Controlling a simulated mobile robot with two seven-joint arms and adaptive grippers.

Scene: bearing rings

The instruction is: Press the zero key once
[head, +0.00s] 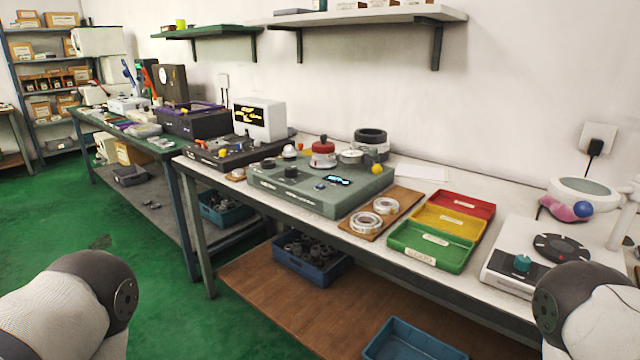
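A grey-green instrument box (318,197) stands on the white workbench, with a small lit display (338,180) on its top. A small blue key (320,187) sits left of the display; its label is too small to read, so I cannot tell whether it is the zero key. Two dark knobs, a red-topped part (323,150) and a yellow ball (377,169) also show on the box. Only the upper links of my two arms show at the lower left and lower right. Neither gripper is in view.
Right of the box lie a wooden board (385,222) with two rings, then red (466,204), yellow (443,221) and green trays (430,245). A white device with a dark disc (540,262) stands farther right. A white monitor (260,119) stands behind left.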

